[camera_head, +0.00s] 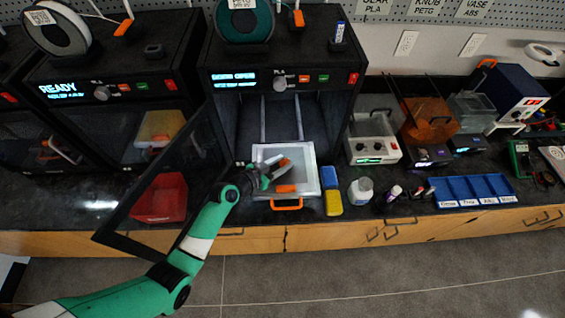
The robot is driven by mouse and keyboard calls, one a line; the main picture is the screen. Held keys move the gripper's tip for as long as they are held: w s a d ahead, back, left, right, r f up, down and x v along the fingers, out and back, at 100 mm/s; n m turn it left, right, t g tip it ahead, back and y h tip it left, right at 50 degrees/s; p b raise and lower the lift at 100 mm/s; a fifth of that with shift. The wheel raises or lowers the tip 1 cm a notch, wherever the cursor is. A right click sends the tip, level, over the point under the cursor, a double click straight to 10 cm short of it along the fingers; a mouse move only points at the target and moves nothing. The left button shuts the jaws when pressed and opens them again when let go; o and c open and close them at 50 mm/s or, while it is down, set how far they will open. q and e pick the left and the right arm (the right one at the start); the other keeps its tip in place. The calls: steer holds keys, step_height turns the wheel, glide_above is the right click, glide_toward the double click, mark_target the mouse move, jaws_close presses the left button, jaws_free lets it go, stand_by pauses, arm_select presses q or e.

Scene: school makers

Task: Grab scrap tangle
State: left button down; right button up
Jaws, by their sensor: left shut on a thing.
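My left gripper (272,174) reaches in from the lower left on my green and white arm. It is over the pale build plate (309,187) of the middle 3D printer (285,70), whose door stands open. The gripper is shut on a small orange piece, which looks like the scrap tangle (283,162), at its tips. Another flat orange piece (286,188) shows on the plate just below the gripper. The gripper hides part of the plate, and the exact grip is too small to see clearly. My right gripper is not in view.
The open printer door (150,200) stands left of my arm, with a red bin (160,199) behind it. An orange handle (286,205) sticks out at the plate's front.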

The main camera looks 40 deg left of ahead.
mark_target(281, 163)
arm_select(q)
step_height(281, 163, up, 4)
steer(key=shift+f+p, duration=0.25)
steer(key=shift+p, duration=0.6)
steer(key=s+d+r+p, duration=0.4)
steer(key=s+r, duration=0.5)
steer(key=s, duration=0.4)
steer(key=shift+d+r+p, duration=0.2)
steer(key=shift+d+p, duration=0.2)
steer(key=shift+d, duration=0.1)
